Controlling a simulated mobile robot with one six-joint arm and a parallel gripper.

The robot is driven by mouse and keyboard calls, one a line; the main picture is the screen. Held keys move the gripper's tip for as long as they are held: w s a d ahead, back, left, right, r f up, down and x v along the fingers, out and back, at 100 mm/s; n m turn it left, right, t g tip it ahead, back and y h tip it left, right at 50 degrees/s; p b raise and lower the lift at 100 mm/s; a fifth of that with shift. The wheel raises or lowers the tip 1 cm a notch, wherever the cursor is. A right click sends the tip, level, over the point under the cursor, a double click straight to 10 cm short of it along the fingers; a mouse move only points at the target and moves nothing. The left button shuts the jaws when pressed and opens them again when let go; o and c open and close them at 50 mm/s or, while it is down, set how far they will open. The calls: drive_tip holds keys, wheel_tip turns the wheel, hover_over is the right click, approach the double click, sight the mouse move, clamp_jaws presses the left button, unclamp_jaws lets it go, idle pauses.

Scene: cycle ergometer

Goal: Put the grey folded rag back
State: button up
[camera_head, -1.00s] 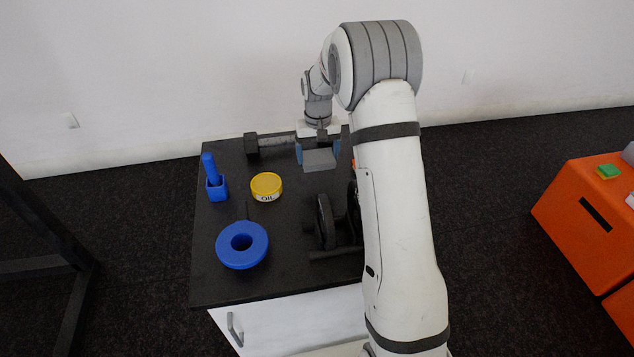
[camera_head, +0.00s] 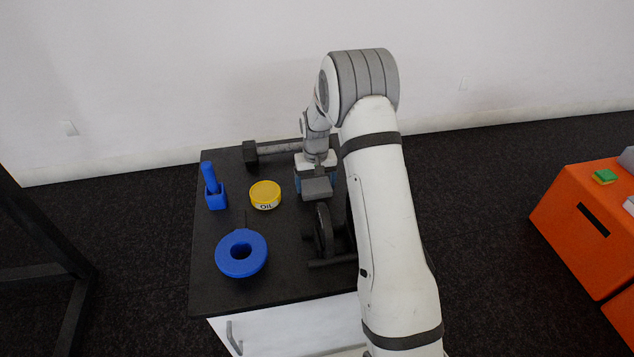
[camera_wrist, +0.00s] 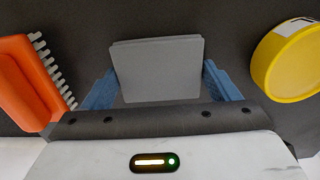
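The grey folded rag (camera_head: 317,188) is a flat square pad, between my gripper's two blue fingers. It also shows in the wrist view (camera_wrist: 158,70), with the fingertips against its left and right edges. The wrist view shows the gripper (camera_wrist: 161,68) from behind. Whether the rag touches the top I cannot tell.
A yellow-lidded oil tin (camera_head: 265,194), a blue holder (camera_head: 215,190), a blue ring (camera_head: 241,252), a dumbbell (camera_head: 280,149) and a black wheeled part (camera_head: 325,232) stand around. An orange brush (camera_wrist: 28,80) lies left of the fingers in the wrist view.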

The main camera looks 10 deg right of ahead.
sight(316, 185)
drive_tip(key=o, duration=0.4)
wheel_tip(316, 185, up, 12)
drive_tip(key=s+r+t, duration=0.1)
drive_tip(key=s+r, duration=1)
drive_tip(key=s, duration=0.4)
drive_tip(key=shift+t, duration=0.8)
drive_tip(key=s, duration=1.9)
drive_tip(key=shift+d, duration=0.3)
